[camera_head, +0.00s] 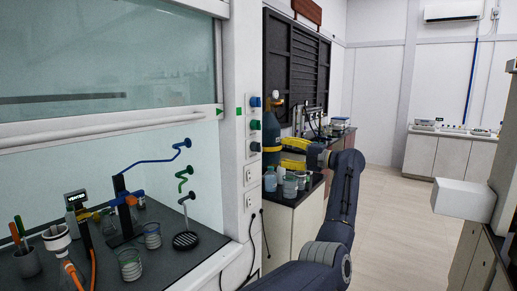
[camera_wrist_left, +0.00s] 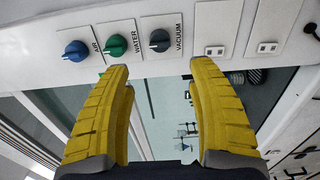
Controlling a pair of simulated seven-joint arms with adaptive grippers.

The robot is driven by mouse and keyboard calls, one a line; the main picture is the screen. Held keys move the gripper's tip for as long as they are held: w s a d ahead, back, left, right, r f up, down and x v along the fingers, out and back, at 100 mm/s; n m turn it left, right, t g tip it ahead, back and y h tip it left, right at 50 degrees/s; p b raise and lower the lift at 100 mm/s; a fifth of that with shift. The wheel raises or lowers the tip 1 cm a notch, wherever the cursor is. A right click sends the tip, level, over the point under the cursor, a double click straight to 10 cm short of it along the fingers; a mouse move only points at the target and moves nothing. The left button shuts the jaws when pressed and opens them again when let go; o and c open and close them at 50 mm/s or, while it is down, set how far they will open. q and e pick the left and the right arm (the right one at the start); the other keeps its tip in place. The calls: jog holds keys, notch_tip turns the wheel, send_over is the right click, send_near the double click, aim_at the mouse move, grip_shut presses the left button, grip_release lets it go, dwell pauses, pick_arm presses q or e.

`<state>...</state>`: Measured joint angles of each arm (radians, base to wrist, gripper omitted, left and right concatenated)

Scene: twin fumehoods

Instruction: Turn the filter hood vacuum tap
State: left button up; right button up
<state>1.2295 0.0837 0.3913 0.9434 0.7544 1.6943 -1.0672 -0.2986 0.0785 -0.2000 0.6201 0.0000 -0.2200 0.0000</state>
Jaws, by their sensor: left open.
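The dark grey vacuum tap (camera_wrist_left: 159,41) is a round knob labelled VACUUM on the white fumehood post. It is the lowest of three knobs in the head view (camera_head: 254,147). My left gripper (camera_wrist_left: 160,70) is open and empty, with its yellow fingers spread apart. In the left wrist view the vacuum tap lies beyond the fingertips, about midway between them. In the head view the left gripper (camera_head: 274,156) is beside the post, to the right of the tap. I cannot tell the exact gap. My right gripper is not in view.
The green water knob (camera_wrist_left: 116,45) and blue air knob (camera_wrist_left: 76,51) sit beside the vacuum tap. Sockets (camera_wrist_left: 214,51) are on its other side. The fumehood worktop (camera_head: 190,265) holds glassware. A bench (camera_head: 290,215) with bottles stands behind the arm. Open floor (camera_head: 400,215) lies right.

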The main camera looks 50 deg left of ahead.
aim_at(260, 148)
pick_arm(q)
jog(key=x, duration=1.4)
grip_shut()
